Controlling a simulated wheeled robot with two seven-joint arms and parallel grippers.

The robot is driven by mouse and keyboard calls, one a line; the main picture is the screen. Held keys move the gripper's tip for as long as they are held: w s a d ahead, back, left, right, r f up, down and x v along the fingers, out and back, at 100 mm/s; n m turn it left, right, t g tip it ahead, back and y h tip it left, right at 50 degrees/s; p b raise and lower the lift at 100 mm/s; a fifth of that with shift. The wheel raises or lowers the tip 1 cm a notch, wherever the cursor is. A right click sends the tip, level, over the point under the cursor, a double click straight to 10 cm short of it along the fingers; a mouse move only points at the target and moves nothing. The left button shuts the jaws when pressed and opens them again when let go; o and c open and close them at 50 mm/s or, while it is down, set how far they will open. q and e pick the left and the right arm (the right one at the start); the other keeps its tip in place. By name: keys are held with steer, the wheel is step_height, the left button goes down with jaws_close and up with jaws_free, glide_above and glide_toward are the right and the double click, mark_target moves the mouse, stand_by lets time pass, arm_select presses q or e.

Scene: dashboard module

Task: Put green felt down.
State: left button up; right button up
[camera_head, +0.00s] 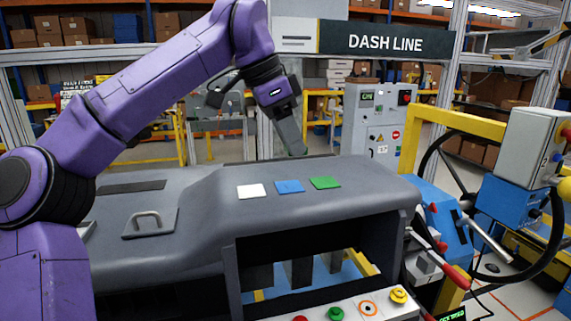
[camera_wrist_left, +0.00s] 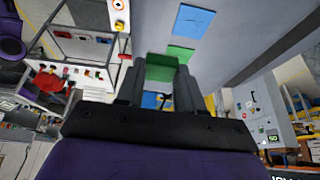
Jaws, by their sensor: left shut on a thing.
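My left gripper (camera_head: 302,152) is above the far edge of the grey dashboard (camera_head: 210,205), pointing down. In the left wrist view its two fingers are shut on a green felt (camera_wrist_left: 160,69). That felt cannot be made out clearly in the head view. A flat green square (camera_head: 325,183) lies on the dashboard top, right of a blue square (camera_head: 289,187) and a white square (camera_head: 251,191). The green square (camera_wrist_left: 182,53) and blue square (camera_wrist_left: 193,20) also show past the fingertips in the wrist view. My right gripper is not in view.
A handle plate (camera_head: 150,222) sits on the dashboard's left. A button panel (camera_head: 345,310) is at the front below the opening. A yellow frame (camera_head: 455,122) and a grey control box (camera_head: 530,148) stand at right. A grey cabinet (camera_head: 375,128) stands behind.

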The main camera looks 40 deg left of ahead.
mark_target(290, 186)
arm_select(q)
steer(key=a+f, duration=0.2)
steer(key=f, duration=0.1)
steer(key=shift+w+a, duration=0.15)
steer(key=shift+a, duration=0.05)
steer(key=shift+g, duration=0.3)
steer(key=w+f, duration=0.1)
steer(key=w, duration=0.1)
steer(key=w+a+f+p, duration=0.1)
steer(key=w+f, duration=0.1)
steer(key=shift+x, duration=1)
steer(key=shift+s+a+f, duration=0.2)
steer(key=shift+s, duration=0.3)
steer(key=shift+s+a+f, duration=0.15)
steer(key=shift+s, duration=0.3)
steer(key=shift+s+r, duration=0.1)
steer(key=shift+s, duration=0.15)
steer(key=shift+w+d+f, duration=0.2)
steer(key=shift+w+f, duration=0.1)
steer(key=shift+w, duration=0.1)
steer(key=o, duration=1)
steer(key=shift+w, duration=0.1)
steer(key=shift+s+a+r, duration=0.1)
steer(key=shift+s, duration=0.1)
steer(key=shift+r, duration=0.55)
steer(key=v, duration=1.1)
steer(key=shift+s, duration=0.2)
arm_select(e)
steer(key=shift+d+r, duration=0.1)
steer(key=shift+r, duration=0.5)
